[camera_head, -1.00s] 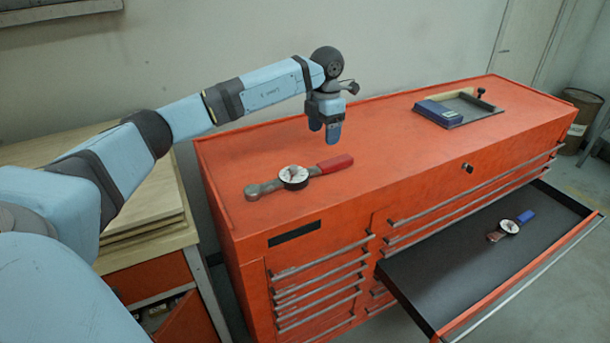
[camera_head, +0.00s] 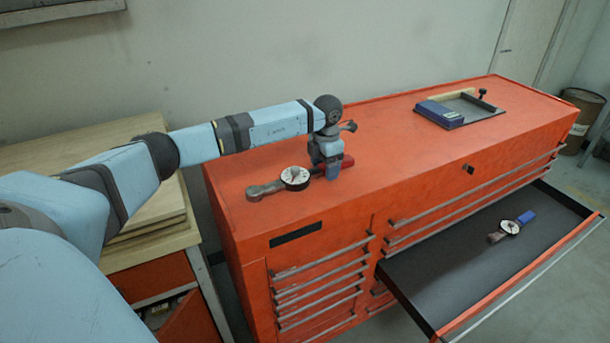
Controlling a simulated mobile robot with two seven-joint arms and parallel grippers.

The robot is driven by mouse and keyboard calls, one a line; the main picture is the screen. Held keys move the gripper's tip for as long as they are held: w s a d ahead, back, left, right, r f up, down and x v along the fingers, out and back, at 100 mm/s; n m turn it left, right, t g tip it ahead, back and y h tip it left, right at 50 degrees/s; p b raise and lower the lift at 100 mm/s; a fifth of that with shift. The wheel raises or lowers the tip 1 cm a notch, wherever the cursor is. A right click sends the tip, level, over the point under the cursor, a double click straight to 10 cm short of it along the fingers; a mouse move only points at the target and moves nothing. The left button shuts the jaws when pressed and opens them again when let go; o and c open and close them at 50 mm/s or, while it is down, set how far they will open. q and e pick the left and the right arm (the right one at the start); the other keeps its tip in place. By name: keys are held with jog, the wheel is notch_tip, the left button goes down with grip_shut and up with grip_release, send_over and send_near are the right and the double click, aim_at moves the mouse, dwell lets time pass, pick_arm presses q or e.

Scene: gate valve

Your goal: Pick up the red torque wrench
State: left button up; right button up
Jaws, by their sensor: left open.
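The red torque wrench (camera_head: 293,179) lies on the top of the orange tool cabinet, with its round white dial facing up and its grey head to the left. Its red handle points right and is partly hidden behind my left gripper. My left gripper (camera_head: 331,172) points down at the handle, with its fingers open. I cannot tell whether the fingers touch the handle. My right gripper is not in view.
A blue-handled wrench (camera_head: 511,227) lies in the open black drawer (camera_head: 440,275) at the right. A dark tray with a blue box (camera_head: 440,113) sits farther back on the cabinet top (camera_head: 400,140). A wooden bench (camera_head: 150,215) stands at the left.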

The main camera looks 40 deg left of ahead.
pick_arm(q)
grip_shut()
jog(key=shift+r, duration=0.1)
